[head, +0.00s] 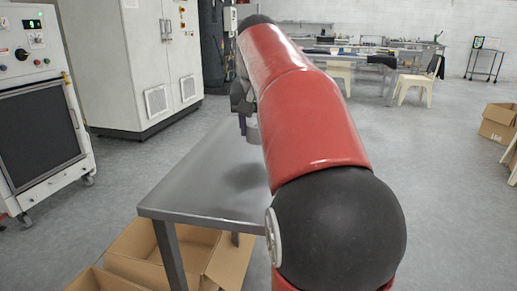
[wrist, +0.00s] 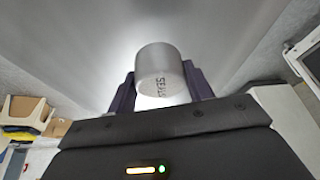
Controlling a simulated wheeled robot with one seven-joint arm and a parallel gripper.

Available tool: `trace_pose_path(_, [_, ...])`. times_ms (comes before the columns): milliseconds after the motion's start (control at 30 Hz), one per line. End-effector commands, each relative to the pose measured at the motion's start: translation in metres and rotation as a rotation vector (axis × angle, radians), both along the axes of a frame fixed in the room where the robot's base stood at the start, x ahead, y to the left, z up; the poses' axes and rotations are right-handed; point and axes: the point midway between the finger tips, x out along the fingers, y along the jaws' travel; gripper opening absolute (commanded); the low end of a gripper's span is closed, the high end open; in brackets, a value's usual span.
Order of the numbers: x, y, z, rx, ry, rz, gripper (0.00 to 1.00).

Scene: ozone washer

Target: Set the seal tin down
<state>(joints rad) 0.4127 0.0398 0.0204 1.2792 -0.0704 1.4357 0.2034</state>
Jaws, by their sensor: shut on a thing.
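A soft shadow lies on the table top below. My arm hides part of the tin and table, and I cannot tell whether the tin touches the table.
The visible table top is otherwise bare. Open cardboard boxes (head: 215,262) stand under and beside the table. A white cabinet (head: 135,65) and a machine with a control panel (head: 40,110) stand to the left. Workbenches (head: 375,60) and chairs are at the back.

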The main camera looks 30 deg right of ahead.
Motion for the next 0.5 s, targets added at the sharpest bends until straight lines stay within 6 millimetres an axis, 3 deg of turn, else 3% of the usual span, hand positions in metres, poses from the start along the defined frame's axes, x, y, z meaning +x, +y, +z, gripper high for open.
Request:
trace_pose_path(300, [-0.001,0.0,-0.038,0.001,0.001,0.0,0.28])
trace_pose_path(500, [0.0,0.0,-0.04,-0.001,-0.001,0.0,0.28])
